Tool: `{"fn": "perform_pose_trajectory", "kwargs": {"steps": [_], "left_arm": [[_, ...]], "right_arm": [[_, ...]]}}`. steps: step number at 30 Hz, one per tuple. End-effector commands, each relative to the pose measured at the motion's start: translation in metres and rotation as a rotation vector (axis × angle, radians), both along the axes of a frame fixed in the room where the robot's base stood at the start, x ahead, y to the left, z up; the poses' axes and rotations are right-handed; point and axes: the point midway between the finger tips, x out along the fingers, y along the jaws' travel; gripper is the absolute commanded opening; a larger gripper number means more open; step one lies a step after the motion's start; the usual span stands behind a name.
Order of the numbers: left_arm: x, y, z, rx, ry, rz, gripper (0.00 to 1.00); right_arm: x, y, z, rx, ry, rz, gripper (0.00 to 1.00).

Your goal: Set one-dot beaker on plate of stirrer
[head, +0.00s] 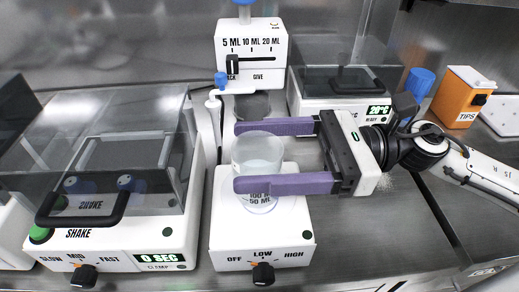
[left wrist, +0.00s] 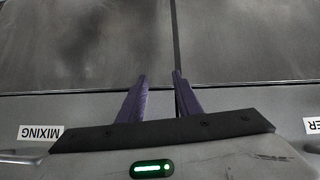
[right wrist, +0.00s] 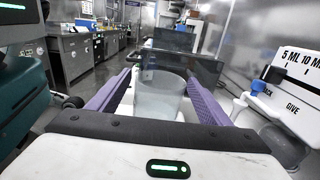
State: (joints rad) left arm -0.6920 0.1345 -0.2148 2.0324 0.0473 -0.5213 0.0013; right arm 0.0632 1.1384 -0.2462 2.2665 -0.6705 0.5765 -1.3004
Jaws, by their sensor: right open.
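A clear beaker (head: 258,150) with volume marks stands upright over the top of the white stirrer (head: 262,245), which has an OFF/LOW/HIGH knob. It looks set on the plate, whose surface is largely hidden by the beaker and a finger. No dot can be made out on the beaker. My right gripper (head: 240,156) is open, its purple fingers on either side of the beaker; the beaker also shows between them in the right wrist view (right wrist: 160,98). My left gripper (left wrist: 159,76) is open and empty, seen only in the left wrist view, above a grey surface.
A shaker with a clear lid (head: 115,205) stands left of the stirrer. A dispenser (head: 250,55) stands behind it, with a spout near the beaker. A 20°C bath (head: 340,85) and an orange tips box (head: 460,98) are at the back right. Bare counter (head: 375,235) lies right of the stirrer.

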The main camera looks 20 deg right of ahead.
Motion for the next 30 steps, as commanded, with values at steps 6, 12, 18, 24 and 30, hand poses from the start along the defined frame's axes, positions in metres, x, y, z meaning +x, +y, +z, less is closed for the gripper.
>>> {"fn": "perform_pose_trajectory", "kwargs": {"steps": [6, 12, 18, 24, 30], "left_arm": [[0.0, 0.0, 0.001, 0.002, 0.002, 0.0, 0.31], [-0.002, 0.001, -0.003, 0.004, 0.005, 0.0, 0.31], [-0.004, 0.001, -0.012, 0.001, 0.012, 0.0, 0.31], [-0.006, 0.001, -0.012, 0.001, 0.014, 0.0, 0.31], [-0.004, 0.0, -0.006, -0.001, 0.006, -0.001, 0.31]], "right_arm": [[0.0, 0.0, 0.001, 0.0, 0.0, 0.0, 0.72], [-0.002, -0.009, 0.0, 0.0, 0.006, -0.004, 0.72], [-0.008, -0.03, -0.001, -0.003, 0.005, -0.002, 0.72], [-0.015, -0.052, 0.001, 0.002, 0.006, -0.002, 0.72], [-0.022, -0.079, 0.003, 0.003, 0.001, -0.003, 0.72]]}}
